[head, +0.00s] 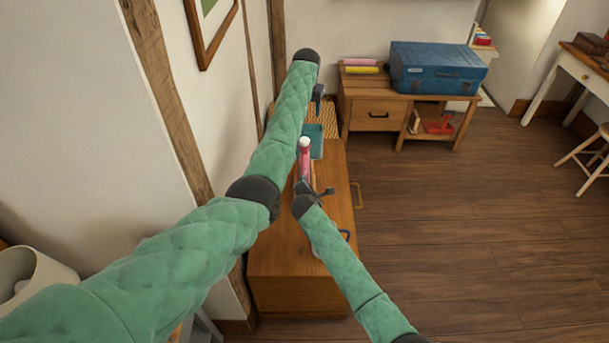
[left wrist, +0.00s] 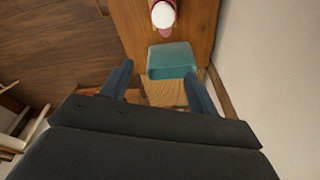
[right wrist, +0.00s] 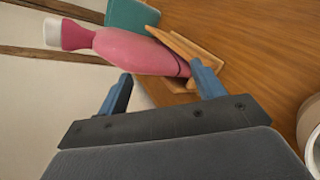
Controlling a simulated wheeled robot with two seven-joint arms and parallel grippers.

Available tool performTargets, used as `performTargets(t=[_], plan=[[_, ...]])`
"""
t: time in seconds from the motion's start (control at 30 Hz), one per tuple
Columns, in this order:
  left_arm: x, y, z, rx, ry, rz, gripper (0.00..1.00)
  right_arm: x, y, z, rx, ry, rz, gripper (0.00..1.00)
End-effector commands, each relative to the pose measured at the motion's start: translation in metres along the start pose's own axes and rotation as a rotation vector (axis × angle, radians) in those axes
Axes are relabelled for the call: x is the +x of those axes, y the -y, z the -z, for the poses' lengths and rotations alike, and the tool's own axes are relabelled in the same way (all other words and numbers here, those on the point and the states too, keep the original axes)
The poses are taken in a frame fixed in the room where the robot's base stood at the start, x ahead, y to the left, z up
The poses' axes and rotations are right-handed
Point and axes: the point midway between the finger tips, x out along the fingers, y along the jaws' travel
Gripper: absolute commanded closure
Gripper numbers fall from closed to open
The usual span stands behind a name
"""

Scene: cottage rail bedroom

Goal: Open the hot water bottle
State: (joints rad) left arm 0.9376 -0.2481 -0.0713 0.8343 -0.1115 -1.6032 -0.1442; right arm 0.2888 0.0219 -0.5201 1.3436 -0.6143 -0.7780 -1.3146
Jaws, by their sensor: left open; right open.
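The hot water bottle (head: 304,163) is pink with a white cap (head: 304,142). It rises from the wooden cabinet top, and in the right wrist view its pink body (right wrist: 135,50) rests in a wooden stand (right wrist: 187,55). My right gripper (head: 318,190) is open just in front of the bottle, its fingers at the lower end of the body, and I cannot tell whether they touch it. My left gripper (head: 317,96) is open and empty beyond the bottle. In the left wrist view the white cap (left wrist: 163,15) shows at the top, clear of the left fingers.
A teal container (head: 315,140) stands on the cabinet top (head: 322,250) behind the bottle. A low wooden desk with a blue case (head: 437,68) stands at the back. A round pale object (right wrist: 314,135) is at the right wrist view's edge.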

Motion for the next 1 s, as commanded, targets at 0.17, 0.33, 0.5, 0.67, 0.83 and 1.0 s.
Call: performTargets(t=[0.17, 0.33, 0.5, 0.67, 0.83, 1.0], plan=[[0.029, -0.005, -0.023, 0.045, 0.115, -0.006, 0.4, 0.007, -0.002, 0.009, -0.415, 0.022, -0.073, 0.32], [0.036, -0.006, -0.034, 0.078, 0.165, -0.01, 0.4, 0.008, -0.009, 0.011, -0.723, 0.049, -0.124, 0.32], [0.036, -0.006, -0.036, 0.097, 0.178, -0.013, 0.4, 0.007, -0.012, 0.012, -0.893, 0.066, -0.143, 0.32], [0.036, -0.006, -0.036, 0.102, 0.179, -0.014, 0.4, 0.011, -0.014, 0.012, -0.942, 0.07, -0.145, 0.32], [0.035, -0.006, -0.036, 0.102, 0.178, -0.014, 0.4, 0.028, -0.017, 0.012, -0.942, 0.07, -0.144, 0.32], [0.035, -0.006, -0.036, 0.102, 0.178, -0.014, 0.4, 0.052, -0.021, 0.012, -0.94, 0.07, -0.144, 0.32]])
